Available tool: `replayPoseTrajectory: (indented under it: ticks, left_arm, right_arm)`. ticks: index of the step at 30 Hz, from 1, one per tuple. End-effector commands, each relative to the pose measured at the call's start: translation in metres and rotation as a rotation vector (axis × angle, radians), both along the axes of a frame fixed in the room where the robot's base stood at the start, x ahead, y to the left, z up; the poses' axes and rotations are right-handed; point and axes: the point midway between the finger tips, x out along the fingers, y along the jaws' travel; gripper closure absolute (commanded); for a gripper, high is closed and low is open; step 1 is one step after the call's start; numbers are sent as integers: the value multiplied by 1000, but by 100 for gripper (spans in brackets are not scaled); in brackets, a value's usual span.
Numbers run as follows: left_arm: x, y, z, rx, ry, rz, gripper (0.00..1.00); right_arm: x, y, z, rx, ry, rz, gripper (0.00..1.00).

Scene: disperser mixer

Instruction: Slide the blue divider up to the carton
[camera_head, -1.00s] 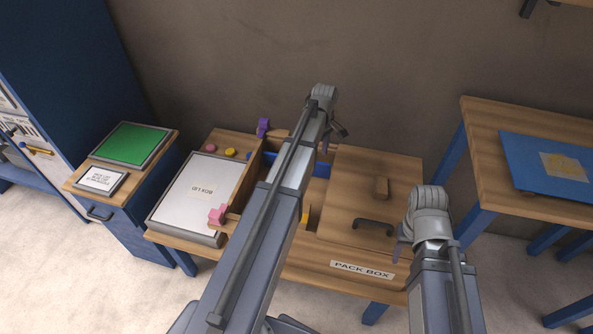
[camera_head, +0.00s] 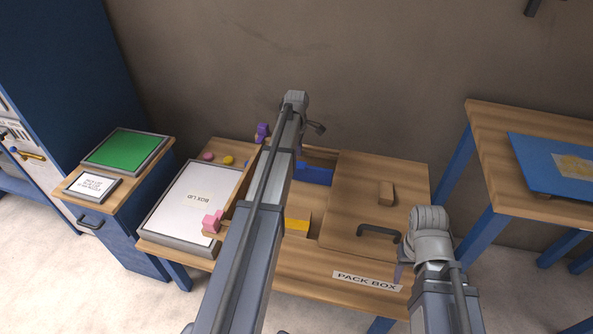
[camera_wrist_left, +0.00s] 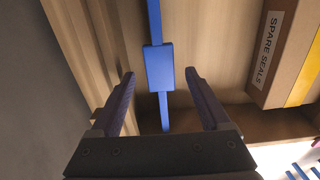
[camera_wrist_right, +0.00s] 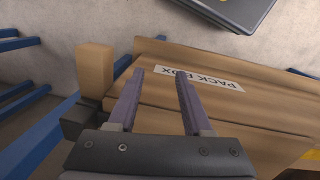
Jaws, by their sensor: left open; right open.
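The blue divider (camera_head: 314,173) stands in the open part of the box. In the left wrist view it is a thin blue bar with a thicker block (camera_wrist_left: 158,68) at its middle. My left gripper (camera_wrist_left: 160,73) is open, its fingers to either side of the block's line; I cannot tell whether they touch it. In the head view my left arm hides part of the box. The carton (camera_wrist_left: 272,55), labelled SPARE SEALS with a yellow stripe, lies right of the divider, a gap between them; its yellow part (camera_head: 297,226) shows in the head view. My right gripper (camera_wrist_right: 160,72) is open and empty near the box front.
A wooden cover (camera_head: 365,215) with a dark handle closes the right of the box. A green-topped cabinet (camera_head: 125,150) stands further left, another table (camera_head: 490,160) right.

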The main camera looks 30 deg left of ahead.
Motion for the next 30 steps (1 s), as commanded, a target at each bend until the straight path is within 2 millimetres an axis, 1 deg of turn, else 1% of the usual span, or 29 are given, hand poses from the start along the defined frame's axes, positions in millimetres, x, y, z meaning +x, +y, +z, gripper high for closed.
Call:
replayPoseTrajectory:
  ticks: [1, 7, 12, 20, 30]
  left_arm:
    - [0, 0, -14, 0, 0, 0, 20]
    - [0, 0, -37, 0, 0, -1, 20]
    - [0, 0, -43, 0, 0, -1, 20]
    - [0, 0, -42, 0, 0, -1, 21]
    - [0, 0, -42, 0, 0, -1, 59]
  right_arm:
    - [0, 0, -14, 0, 0, 0, 50]
    - [0, 0, -37, 0, 0, 0, 50]
    - [0, 0, -43, 0, 0, 0, 50]
    - [0, 0, -42, 0, 0, 0, 50]
    - [0, 0, -42, 0, 0, 0, 50]
